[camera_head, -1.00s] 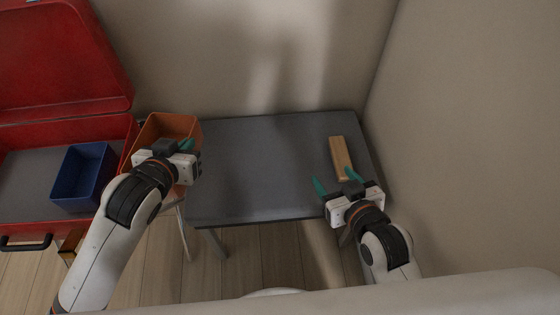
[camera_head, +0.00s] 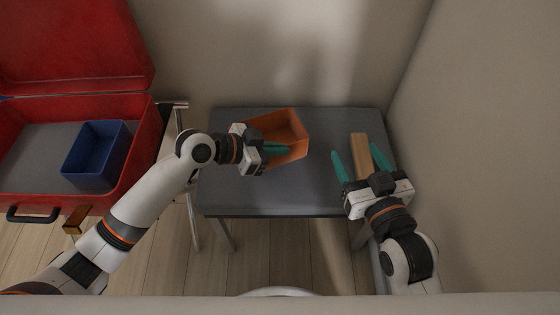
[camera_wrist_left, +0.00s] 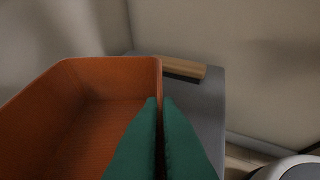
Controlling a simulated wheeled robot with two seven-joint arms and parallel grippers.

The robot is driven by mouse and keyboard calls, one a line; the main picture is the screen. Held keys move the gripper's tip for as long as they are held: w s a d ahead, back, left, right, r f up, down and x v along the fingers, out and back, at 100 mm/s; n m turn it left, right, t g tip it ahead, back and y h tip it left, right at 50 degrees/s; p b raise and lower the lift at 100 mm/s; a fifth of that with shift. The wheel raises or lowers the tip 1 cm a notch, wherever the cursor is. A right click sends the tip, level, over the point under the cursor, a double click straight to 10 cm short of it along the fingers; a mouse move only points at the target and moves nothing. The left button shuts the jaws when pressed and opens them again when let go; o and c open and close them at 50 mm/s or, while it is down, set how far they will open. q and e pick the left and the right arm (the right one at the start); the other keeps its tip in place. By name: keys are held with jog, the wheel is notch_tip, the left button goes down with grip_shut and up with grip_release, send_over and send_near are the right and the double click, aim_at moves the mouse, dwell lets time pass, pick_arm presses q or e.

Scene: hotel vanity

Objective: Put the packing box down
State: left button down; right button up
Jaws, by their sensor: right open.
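The packing box is an open orange box (camera_head: 287,124), over the middle of the grey table (camera_head: 240,195) in the head view. It is slightly tilted in the picture, and I cannot tell whether its bottom touches the table. My left gripper (camera_head: 276,148) is shut on the box's wall. In the left wrist view the teal fingers (camera_wrist_left: 161,104) pinch the right wall of the orange box (camera_wrist_left: 85,115), whose visible inside looks empty. My right gripper (camera_head: 357,152) is open around or above a wooden brush-like piece (camera_head: 360,140) at the table's right.
An open red suitcase (camera_head: 140,150) with a blue box (camera_head: 95,155) in it stands at the left. Walls border the table at the back and right. Bare table top shows left and in front of the orange box.

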aim_at(289, 162)
pick_arm(q)
jog(key=shift+f, duration=0.95)
notch_tip(289, 162, down, 3)
jog(key=shift+f+b, duration=0.1)
jog(key=shift+b, duration=0.75)
pick_arm(e)
notch_tip(289, 162, up, 7)
jog(key=a+t+y, duration=0.1)
jog(key=t+y, duration=0.1)
jog(key=t, duration=0.3)
jog(key=shift+s, duration=0.3)
jog(key=shift+r, duration=0.1)
pick_arm(q)
jog(key=c, duration=2)
grip_release()
jog(key=shift+f, duration=0.1)
jog(key=shift+c, duration=0.2)
jog(key=o, duration=0.4)
pick_arm(e)
jog(key=shift+r, duration=0.1)
